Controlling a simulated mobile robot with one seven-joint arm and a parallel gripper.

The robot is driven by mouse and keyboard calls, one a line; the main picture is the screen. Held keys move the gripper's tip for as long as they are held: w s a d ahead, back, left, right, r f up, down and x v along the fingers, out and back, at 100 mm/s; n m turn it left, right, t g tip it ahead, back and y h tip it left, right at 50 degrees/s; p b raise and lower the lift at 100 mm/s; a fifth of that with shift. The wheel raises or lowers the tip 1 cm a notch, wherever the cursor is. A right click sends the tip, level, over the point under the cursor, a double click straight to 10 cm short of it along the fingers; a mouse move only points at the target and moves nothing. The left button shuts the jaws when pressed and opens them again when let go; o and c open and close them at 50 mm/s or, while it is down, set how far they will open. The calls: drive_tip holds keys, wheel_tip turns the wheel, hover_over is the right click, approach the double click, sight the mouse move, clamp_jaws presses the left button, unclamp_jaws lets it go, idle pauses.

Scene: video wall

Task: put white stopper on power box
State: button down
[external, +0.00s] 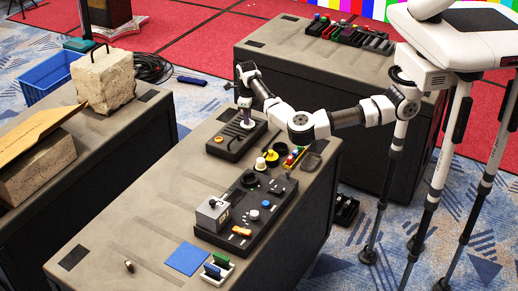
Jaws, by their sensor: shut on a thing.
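My gripper (246,121) points down over the far part of the middle table. It is shut on a small pale thing, mostly hidden by the fingers, which I cannot surely tell to be the white stopper. Right under it lies a flat black box (232,147) with an orange round part on its left; whether the held thing touches the box I cannot tell. A small white round piece (260,163) sits just nearer. A grey box (211,214) stands on a black panel (233,240) further forward. Which of these is the power box is not clear.
Yellow and black round parts (271,157) and a strip of coloured pieces (294,156) lie between box and panel. A blue square (186,259) and a white holder (216,268) are at the near end. The table's left side is mostly clear.

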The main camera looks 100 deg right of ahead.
drive_tip(key=shift+f, duration=0.15)
drive_tip(key=c, duration=1.3)
unclamp_jaws()
wheel_tip(320, 180, up, 12)
drive_tip(key=shift+r+b, duration=0.25)
drive_tip(key=shift+b, duration=0.95)
